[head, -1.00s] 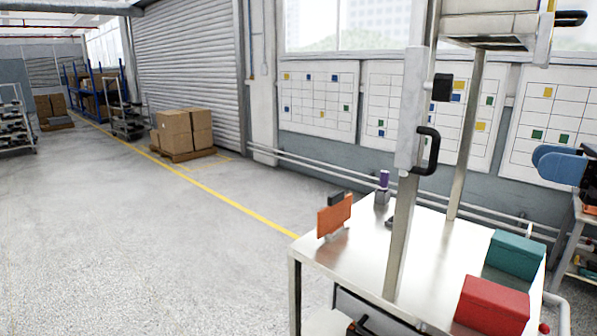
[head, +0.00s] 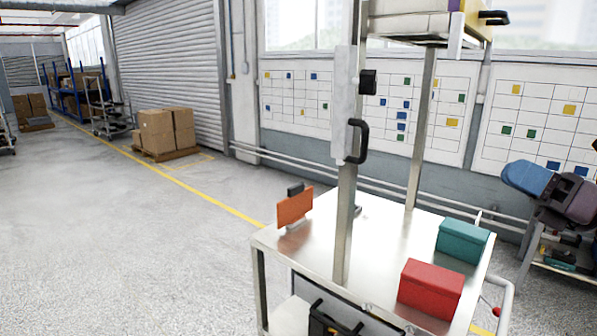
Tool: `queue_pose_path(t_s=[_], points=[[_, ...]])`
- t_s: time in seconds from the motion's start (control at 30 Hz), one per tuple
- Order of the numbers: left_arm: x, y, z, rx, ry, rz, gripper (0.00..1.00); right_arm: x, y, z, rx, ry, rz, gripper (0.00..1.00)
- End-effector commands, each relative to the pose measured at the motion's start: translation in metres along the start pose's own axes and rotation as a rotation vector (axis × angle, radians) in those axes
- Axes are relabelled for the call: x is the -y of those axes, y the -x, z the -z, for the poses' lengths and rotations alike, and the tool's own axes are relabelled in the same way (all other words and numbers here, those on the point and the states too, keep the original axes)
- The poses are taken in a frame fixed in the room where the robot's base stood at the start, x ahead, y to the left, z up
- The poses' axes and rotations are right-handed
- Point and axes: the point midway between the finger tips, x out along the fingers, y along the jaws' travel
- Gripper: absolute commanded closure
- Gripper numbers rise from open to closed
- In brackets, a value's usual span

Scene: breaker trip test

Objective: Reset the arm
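My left gripper does not show.
The cart carries an orange panel (head: 294,207), a red box (head: 431,288), a teal box (head: 463,238) and an upright post (head: 347,215) with a black handle (head: 357,141). Cardboard boxes (head: 165,131) stand at the back left. The left floor is clear.

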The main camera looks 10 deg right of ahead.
Motion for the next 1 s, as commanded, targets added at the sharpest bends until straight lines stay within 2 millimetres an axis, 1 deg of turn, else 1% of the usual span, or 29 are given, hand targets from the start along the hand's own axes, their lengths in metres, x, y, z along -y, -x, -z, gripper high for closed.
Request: queue_pose_path(t_s=[0.03, 0.17, 0.27, 0.37, 0.47, 0.57, 0.63, 0.77, 0.8, 0.87, 0.9, 0.97, 1.0], points=[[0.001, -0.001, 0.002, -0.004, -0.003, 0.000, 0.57, 0.005, 0.004, 0.008, 0.062, -0.080, 0.023, 0.61], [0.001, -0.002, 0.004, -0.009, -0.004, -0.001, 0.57, 0.021, 0.015, 0.027, 0.245, -0.306, 0.098, 0.61], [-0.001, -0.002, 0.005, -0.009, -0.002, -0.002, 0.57, 0.036, 0.027, 0.046, 0.389, -0.489, 0.173, 0.61], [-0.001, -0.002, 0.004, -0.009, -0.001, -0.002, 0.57, 0.050, 0.043, 0.069, 0.531, -0.672, 0.261, 0.61], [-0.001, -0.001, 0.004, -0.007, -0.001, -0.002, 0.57, 0.064, 0.061, 0.098, 0.669, -0.854, 0.363, 0.61], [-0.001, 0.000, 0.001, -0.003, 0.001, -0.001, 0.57, 0.074, 0.082, 0.132, 0.803, -1.031, 0.478, 0.61], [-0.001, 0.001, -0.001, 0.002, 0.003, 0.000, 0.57, 0.078, 0.097, 0.160, 0.893, -1.154, 0.567, 0.61], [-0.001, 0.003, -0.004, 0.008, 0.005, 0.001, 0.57, 0.077, 0.123, 0.215, 1.053, -1.371, 0.749, 0.61], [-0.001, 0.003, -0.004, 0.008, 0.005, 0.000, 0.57, 0.074, 0.131, 0.233, 1.100, -1.436, 0.809, 0.61], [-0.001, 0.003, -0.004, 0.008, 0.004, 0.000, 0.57, 0.067, 0.142, 0.261, 1.167, -1.530, 0.905, 0.61], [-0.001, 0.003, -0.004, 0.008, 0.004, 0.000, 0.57, 0.060, 0.149, 0.280, 1.209, -1.591, 0.972, 0.61], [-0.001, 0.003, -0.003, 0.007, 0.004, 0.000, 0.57, 0.049, 0.158, 0.307, 1.269, -1.678, 1.075, 0.61], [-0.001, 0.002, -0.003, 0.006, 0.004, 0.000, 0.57, 0.039, 0.164, 0.325, 1.305, -1.732, 1.146, 0.61]])
